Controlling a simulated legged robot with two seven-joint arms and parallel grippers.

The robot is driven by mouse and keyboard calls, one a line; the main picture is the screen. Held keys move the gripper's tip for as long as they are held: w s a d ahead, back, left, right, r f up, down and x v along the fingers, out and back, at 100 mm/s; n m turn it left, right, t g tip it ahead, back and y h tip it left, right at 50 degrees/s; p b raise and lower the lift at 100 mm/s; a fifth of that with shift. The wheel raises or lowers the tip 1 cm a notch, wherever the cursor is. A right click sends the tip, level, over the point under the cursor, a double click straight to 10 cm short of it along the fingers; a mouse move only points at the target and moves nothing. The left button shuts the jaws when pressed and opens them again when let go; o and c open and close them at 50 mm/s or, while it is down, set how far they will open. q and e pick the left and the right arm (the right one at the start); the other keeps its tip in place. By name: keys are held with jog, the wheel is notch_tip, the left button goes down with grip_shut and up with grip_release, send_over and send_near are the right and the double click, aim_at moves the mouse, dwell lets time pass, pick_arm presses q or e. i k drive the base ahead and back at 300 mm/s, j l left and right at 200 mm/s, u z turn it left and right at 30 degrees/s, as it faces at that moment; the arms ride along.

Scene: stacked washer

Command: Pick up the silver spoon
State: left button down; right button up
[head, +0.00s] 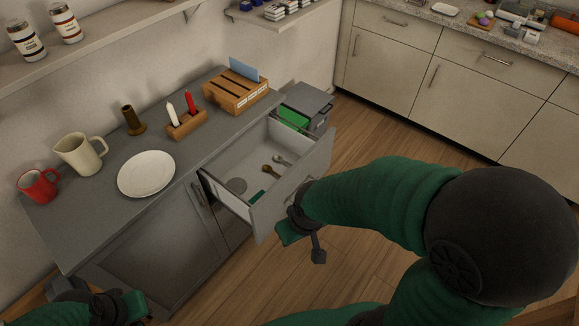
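A small silver utensil (281,161) lies in the open drawer (228,160), near its right side. It looks like the silver spoon, but it is too small to be sure. A brass-coloured utensil (269,170) lies just left of it. My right gripper (304,238) is outside the drawer, low in front of its front panel and handle. The panel stands between it and the utensils. Whether it touches the handle or is open is unclear. My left gripper (118,308) is at the bottom left, below the counter, well away from the drawer; its fingers are not clear.
The grey counter (95,220) bears a white plate (146,173), pitcher (80,154), red mug (38,185), candle holder (186,125) and wooden organizer (236,93). Wooden floor (365,130) is open at right.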

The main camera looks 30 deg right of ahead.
aim_at(279, 158)
jog(key=i+l+u, duration=0.1)
jog(key=l, duration=0.2)
jog(key=i+l+u, duration=0.25)
jog(key=l, duration=0.4)
jog(key=i+l+u, duration=0.15)
jog(key=l, duration=0.2)
jog(key=i+l+u, duration=0.1)
jog(key=l, duration=0.25)
jog(key=i, duration=0.1)
